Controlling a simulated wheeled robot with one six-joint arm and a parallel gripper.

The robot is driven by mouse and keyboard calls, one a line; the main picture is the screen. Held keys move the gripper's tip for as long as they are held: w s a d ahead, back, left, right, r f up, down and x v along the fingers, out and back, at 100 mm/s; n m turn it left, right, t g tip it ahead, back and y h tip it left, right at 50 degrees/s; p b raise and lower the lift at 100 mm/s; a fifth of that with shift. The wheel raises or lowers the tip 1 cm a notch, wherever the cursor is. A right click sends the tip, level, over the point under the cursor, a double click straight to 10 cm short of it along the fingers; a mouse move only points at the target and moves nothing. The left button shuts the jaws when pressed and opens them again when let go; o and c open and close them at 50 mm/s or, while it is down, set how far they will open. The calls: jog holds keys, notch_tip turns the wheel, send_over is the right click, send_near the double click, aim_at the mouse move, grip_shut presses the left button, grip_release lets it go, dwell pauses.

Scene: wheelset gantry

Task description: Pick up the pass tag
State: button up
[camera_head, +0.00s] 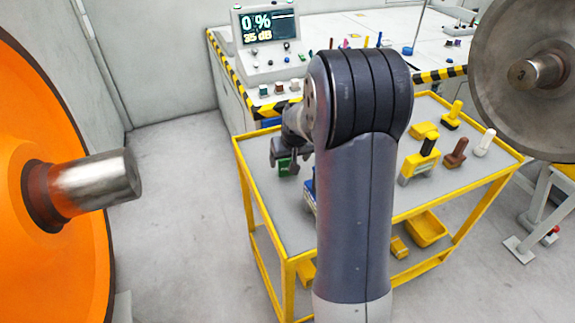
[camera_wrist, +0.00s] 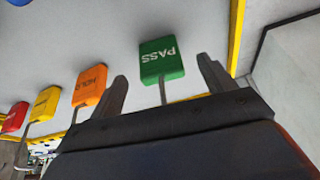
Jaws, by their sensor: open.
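The pass tag (camera_wrist: 162,60) is a green block lettered PASS on a thin grey stem, in the upper middle of the wrist view. My gripper (camera_wrist: 163,70) is open, with one finger to each side of the tag in that picture and a gap on both sides. The tag's stem runs down between the fingers, partly hidden by the gripper body. In the head view my gripper (camera_head: 284,154) is over the left part of the yellow cart, with the green tag (camera_head: 287,167) just under it, partly covered.
An orange hold tag (camera_wrist: 91,85), a yellow tag (camera_wrist: 46,103) and a red tag (camera_wrist: 15,117) stand in a row left of it. The yellow-framed cart (camera_head: 282,222) also bears stamps and brushes at right. Large wheels flank it; a control console (camera_head: 268,60) stands behind.

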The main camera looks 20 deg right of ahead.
jog(key=shift+r, duration=0.1)
jog(key=c, duration=1.5)
